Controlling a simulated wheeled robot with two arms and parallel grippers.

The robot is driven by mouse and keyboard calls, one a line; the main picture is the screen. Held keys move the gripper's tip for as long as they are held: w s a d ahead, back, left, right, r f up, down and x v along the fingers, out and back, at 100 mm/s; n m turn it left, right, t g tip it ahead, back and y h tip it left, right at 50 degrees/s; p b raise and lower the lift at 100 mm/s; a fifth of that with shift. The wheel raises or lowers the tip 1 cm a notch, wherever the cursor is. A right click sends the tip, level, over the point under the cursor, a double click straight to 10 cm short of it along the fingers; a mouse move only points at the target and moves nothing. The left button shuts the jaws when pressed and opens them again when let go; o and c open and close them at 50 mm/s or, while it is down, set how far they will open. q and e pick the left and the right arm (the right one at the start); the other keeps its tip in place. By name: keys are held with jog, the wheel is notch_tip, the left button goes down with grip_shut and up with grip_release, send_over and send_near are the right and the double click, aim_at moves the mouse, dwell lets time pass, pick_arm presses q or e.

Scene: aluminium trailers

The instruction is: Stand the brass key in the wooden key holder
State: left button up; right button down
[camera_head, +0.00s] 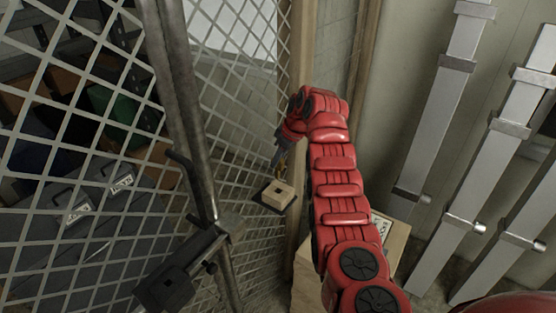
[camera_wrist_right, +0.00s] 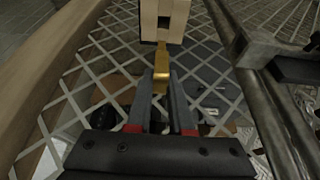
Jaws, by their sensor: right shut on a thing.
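The wooden key holder (camera_head: 278,195) is a pale block with a dark square hole in its top. It sits on a dark plate against the mesh. My right gripper (camera_head: 278,157) is just above it, pointing down, shut on the brass key (camera_head: 283,168). In the right wrist view the fingers (camera_wrist_right: 162,98) grip the brass key (camera_wrist_right: 160,76), which extends towards the holder (camera_wrist_right: 152,32). The key's far end overlaps the holder's near edge there; I cannot tell whether it touches or enters the hole. My left gripper is not in view.
A wire mesh panel (camera_head: 225,40) and a metal gate post (camera_head: 180,90) with a dark latch (camera_head: 170,285) stand left of the holder. A wooden post (camera_head: 302,50) rises close behind it. A wooden box (camera_head: 397,240) lies behind my right arm. Aluminium rails (camera_head: 440,110) lean at right.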

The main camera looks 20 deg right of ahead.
aim_at(279, 170)
jog(key=shift+s+d+f+b, duration=0.1)
jog(key=shift+s+b, duration=0.2)
jog(key=shift+b, duration=0.1)
jog(key=shift+f, duration=0.3)
jog(key=shift+w+f+b, duration=0.15)
jog(key=shift+f+b, duration=0.65)
jog(key=shift+f, duration=0.1)
jog(key=shift+f+b, duration=0.6)
jog(key=shift+f, duration=0.15)
jog(key=shift+f+b, duration=1.55)
jog(key=shift+f, duration=0.7)
jog(key=c, duration=0.7)
grip_release()
jog(key=shift+c, duration=0.2)
jog(key=shift+r, duration=0.1)
